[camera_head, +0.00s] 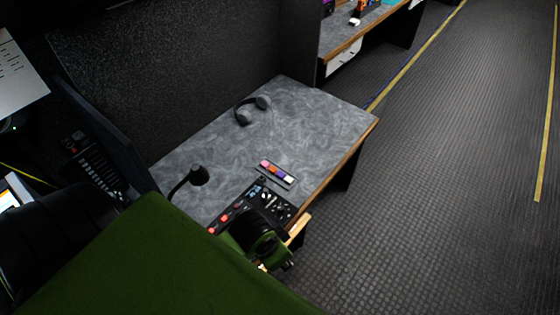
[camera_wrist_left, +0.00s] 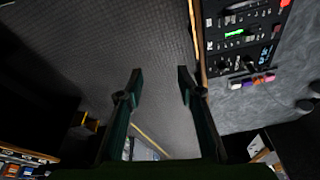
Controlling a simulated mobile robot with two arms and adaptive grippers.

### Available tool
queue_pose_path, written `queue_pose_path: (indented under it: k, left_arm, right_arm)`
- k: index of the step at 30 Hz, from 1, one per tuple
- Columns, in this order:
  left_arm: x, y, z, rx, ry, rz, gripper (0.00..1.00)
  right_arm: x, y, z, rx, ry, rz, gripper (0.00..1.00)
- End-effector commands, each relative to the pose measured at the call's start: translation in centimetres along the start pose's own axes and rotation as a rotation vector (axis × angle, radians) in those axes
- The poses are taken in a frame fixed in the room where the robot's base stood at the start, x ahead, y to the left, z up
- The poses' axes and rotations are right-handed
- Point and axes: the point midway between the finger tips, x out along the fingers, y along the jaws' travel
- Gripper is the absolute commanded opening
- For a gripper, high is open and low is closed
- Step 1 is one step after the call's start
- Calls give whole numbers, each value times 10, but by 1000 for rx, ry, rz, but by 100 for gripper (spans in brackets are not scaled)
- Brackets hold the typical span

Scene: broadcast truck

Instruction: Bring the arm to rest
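My left gripper (camera_wrist_left: 160,78) is open and empty in the left wrist view. Its two dark green fingers stand apart with only dark floor between them. In the head view part of my left arm's dark wrist and gripper (camera_head: 284,262) shows beside the front edge of the grey desk (camera_head: 310,122), next to the control panel (camera_head: 266,203). The fingertips are not clear there. In the left wrist view the control panel (camera_wrist_left: 240,35) lies to the right of the fingers, apart from them. My right gripper is in neither view.
On the desk are headphones (camera_head: 243,110), a black gooseneck lamp or microphone (camera_head: 198,175) and a strip of coloured blocks (camera_head: 277,173). A dark monitor (camera_head: 105,135) stands at the left. The ribbed floor (camera_head: 440,180) to the right is clear. Another desk (camera_head: 372,20) stands farther back.

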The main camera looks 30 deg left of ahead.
Motion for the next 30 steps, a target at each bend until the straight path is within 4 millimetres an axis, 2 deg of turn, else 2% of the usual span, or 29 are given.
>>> queue_pose_path:
  k: [13,16,17,20,23,24,26,30]
  left_arm:
    - [1,0,0,1,-1,1,34]
    - [14,0,3,-4,-7,0,34]
    - [22,-1,5,-7,-10,0,34]
    - [64,-3,16,-23,-25,-2,34]
    - [121,-5,36,-43,-42,-6,34]
    - [144,-5,45,-50,-49,-8,34]
    - [178,-6,60,-61,-57,-12,34]
    - [250,-4,106,-79,-82,-19,34]
  right_arm:
    - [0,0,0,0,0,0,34]
    - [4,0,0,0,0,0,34]
    - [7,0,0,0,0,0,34]
    - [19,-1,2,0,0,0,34]
    - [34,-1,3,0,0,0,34]
    - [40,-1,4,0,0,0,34]
    - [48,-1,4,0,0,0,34]
    - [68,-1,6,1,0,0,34]
